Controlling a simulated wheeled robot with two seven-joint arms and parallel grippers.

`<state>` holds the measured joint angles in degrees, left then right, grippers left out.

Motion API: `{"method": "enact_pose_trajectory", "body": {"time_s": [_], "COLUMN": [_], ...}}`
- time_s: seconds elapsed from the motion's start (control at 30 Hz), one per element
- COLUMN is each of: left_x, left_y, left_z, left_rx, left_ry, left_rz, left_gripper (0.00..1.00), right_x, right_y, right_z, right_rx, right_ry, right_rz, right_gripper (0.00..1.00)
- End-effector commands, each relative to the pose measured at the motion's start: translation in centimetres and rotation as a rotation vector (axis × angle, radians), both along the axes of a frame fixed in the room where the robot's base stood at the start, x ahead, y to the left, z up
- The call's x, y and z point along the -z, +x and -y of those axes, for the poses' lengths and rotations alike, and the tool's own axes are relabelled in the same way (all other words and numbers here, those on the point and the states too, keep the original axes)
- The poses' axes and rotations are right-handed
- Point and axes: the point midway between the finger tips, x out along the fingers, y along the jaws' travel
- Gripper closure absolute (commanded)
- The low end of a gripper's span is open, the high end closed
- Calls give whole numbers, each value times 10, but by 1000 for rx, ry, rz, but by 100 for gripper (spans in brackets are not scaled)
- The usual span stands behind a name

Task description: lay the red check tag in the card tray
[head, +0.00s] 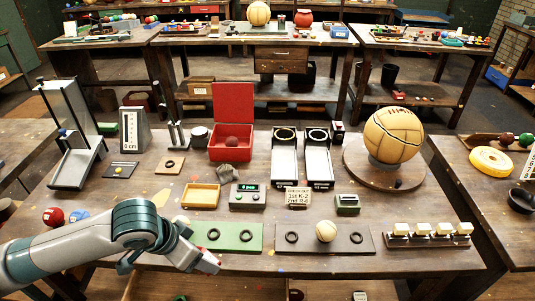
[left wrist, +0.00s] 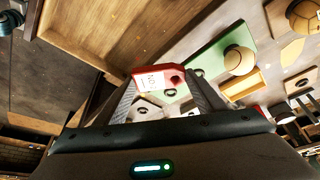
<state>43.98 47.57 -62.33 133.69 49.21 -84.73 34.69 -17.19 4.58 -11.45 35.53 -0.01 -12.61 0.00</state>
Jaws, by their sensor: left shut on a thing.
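My left gripper (head: 205,262) is low at the front of the table, in front of the green board. It is shut on the red check tag (left wrist: 145,74), which shows between the fingers (left wrist: 163,92) in the left wrist view with a white printed label. In the head view a bit of red shows at the fingertips. The likely card tray, a shallow yellow wooden tray (head: 201,196), sits empty on the table behind the green board, apart from the gripper. My right gripper is not in view.
A brown board (head: 350,240) holds another ball (head: 326,231). A grey counter box (head: 248,196) stands right of the tray.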

Motion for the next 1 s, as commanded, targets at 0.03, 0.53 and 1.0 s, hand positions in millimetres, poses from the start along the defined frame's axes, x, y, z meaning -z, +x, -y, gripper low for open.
{"method": "enact_pose_trajectory", "body": {"time_s": [0.03, 0.53, 1.0], "left_x": [-13, -108, -116], "left_y": [13, 72, 75], "left_z": [-3, -35, -38], "left_rx": [-68, -642, -695], "left_ry": [-1, -2, -1], "left_rz": [9, 2, -2], "left_gripper": [58, 58, 58], "right_x": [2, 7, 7], "right_y": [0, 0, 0], "right_z": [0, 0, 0], "right_rx": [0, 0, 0], "right_ry": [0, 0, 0], "right_rz": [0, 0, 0], "right_gripper": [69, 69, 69]}}
